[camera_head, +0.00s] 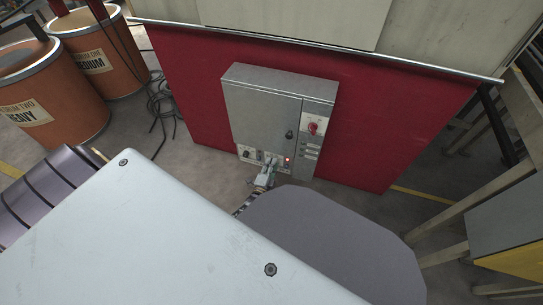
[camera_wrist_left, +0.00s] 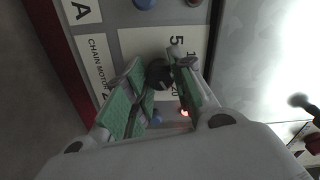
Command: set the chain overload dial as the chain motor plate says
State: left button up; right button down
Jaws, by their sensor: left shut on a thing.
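The grey control box (camera_head: 262,110) stands against a red panel in the head view. My left gripper (camera_head: 268,168) reaches its lower front. In the left wrist view, my left gripper (camera_wrist_left: 157,70) has green-padded fingers shut on a dark round dial (camera_wrist_left: 158,77). A scale plate (camera_wrist_left: 185,40) beside the dial shows 5, a partly covered number and 20. The dial's pointer cannot be made out. A white plate (camera_wrist_left: 97,62) reads "CHAIN MOTOR"; the figure below it is partly hidden by a finger. My right gripper is not in view.
A red lamp (camera_wrist_left: 185,112) glows close to the right finger. The box also carries a red switch (camera_head: 313,127) and a black knob (camera_head: 290,134). Orange drums (camera_head: 100,60) and loose cables (camera_head: 165,100) are at left. A wooden frame (camera_head: 500,185) is at right.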

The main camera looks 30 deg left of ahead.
pick_arm(q)
jog(key=shift+d, duration=0.1)
jog(key=o, duration=1)
jog(key=shift+o, duration=0.2)
jog(key=shift+n, duration=0.4)
